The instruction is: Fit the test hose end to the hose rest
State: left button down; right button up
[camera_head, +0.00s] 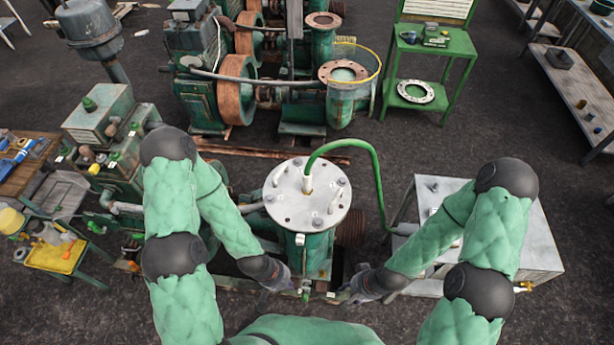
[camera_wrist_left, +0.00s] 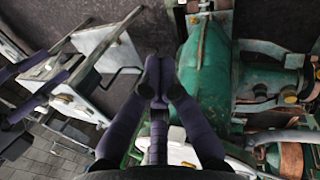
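A green test hose (camera_head: 368,160) arcs from a pale upright fitting (camera_head: 307,184) on a round light-grey plate (camera_head: 290,215) over to the right and down. Its lower right end meets a grey cylinder (camera_head: 404,229) beside the white bench (camera_head: 537,240). I cannot tell which end is the loose one, and I cannot pick out the hose rest. My left gripper (camera_head: 277,281) is low at the near left of the plate. In the left wrist view its fingers (camera_wrist_left: 158,68) are together with nothing seen between them. My right gripper (camera_head: 350,292) is low at the near right, apart from the hose; its fingers are unclear.
The plate tops a green pump body (camera_head: 312,255), which stands between my arms. Green machinery (camera_head: 110,150) and a yellow-topped stand (camera_head: 55,255) are on the left. A green table (camera_head: 440,42) stands at the back.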

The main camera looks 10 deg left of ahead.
pick_arm(q)
jog(key=shift+f, duration=0.1)
jog(key=c, duration=1.1)
grip_release()
jog(key=shift+w+d, duration=0.15)
jog(key=shift+o, duration=1.3)
jog(key=shift+w+d+m, duration=0.25)
jog(key=shift+m, duration=0.25)
jog(key=m+y, duration=0.4)
jog(key=m, duration=1.5)
send_near(307, 185)
jog(key=shift+w+f+g, duration=0.15)
jog(key=shift+w+g, duration=0.15)
jog(key=shift+w, duration=0.2)
jog(key=shift+w+f, duration=0.2)
jog(key=shift+w, duration=0.3)
notch_tip(307, 185, down, 11)
jog(key=shift+f, duration=0.2)
